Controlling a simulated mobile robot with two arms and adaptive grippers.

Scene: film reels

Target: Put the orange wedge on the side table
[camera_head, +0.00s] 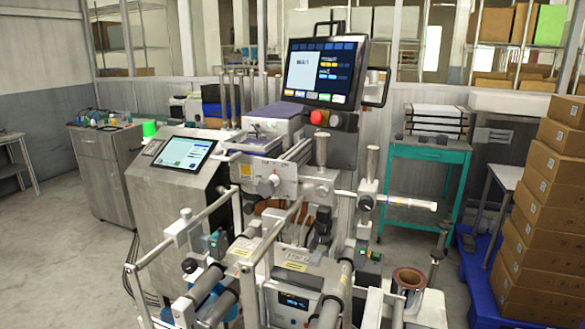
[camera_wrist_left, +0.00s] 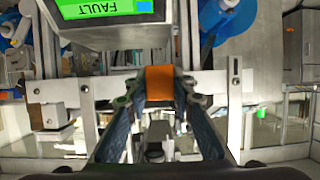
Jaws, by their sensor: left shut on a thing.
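The orange wedge (camera_wrist_left: 159,78) shows in the left wrist view as a small orange block, held between the fingertips. My left gripper (camera_wrist_left: 160,92) is shut on it, with one dark finger on each side. Neither gripper is visible in the head view, and I cannot make out the wedge there. A teal table (camera_head: 428,153) stands behind the machine on the right, with stacked trays on top; I cannot tell whether it is the side table. My right gripper is in neither view.
The large grey machine (camera_head: 290,255) with rollers and bars fills the middle. Its monitor (camera_head: 324,72) stands above. A green FAULT display (camera_wrist_left: 115,8) is close in the wrist view. Stacked cartons (camera_head: 545,200) on a blue pallet stand right. Floor (camera_head: 60,255) at left is clear.

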